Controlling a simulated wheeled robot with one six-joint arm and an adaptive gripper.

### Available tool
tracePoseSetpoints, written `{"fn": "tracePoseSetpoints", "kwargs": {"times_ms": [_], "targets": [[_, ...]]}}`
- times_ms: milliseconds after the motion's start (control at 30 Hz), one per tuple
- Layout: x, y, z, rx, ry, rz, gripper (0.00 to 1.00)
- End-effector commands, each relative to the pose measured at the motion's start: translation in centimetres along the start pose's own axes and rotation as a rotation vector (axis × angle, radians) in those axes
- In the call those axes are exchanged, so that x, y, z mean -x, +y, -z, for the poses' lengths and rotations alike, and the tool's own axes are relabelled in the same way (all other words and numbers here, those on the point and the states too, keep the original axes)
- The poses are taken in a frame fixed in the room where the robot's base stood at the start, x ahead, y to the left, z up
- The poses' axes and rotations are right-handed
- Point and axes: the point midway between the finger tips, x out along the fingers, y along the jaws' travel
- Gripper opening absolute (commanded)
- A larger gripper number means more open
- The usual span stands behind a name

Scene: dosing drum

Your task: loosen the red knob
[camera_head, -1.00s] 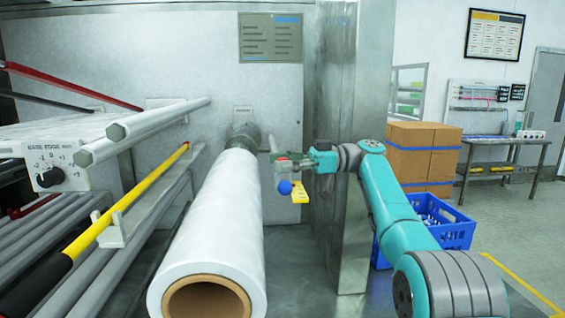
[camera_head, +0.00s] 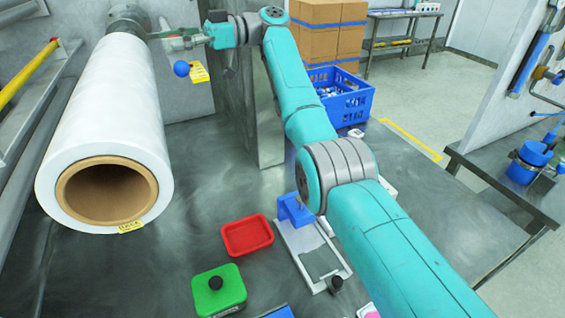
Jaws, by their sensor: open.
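I cannot make out a red knob in the current head view. My gripper (camera_head: 170,40) is at the upper left, beside the far end of the white film roll (camera_head: 108,105). Its jaws are open but small and partly lost against the grey metal fittings there. A blue ball (camera_head: 181,68) and a yellow tag (camera_head: 199,73) hang just below the gripper. Whether the jaws surround or touch anything is too small to tell.
On the steel table lie a red tray (camera_head: 247,235), a green box with a black knob (camera_head: 218,291) and a white plate fixture (camera_head: 311,254). A blue crate (camera_head: 341,99) and cardboard boxes (camera_head: 327,38) stand behind. A steel post rises behind my arm.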

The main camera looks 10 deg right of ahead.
Motion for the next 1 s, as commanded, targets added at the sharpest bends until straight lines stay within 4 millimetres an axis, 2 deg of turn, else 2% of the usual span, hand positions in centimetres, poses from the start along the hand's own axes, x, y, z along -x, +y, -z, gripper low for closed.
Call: {"fn": "tracePoseSetpoints", "kwargs": {"times_ms": [467,1000], "targets": [[0.0,-0.03,-0.08,0.002,-0.005,-0.182,0.53],[-0.09,-0.05,-0.03,0.004,-0.012,-0.499,0.53]]}}
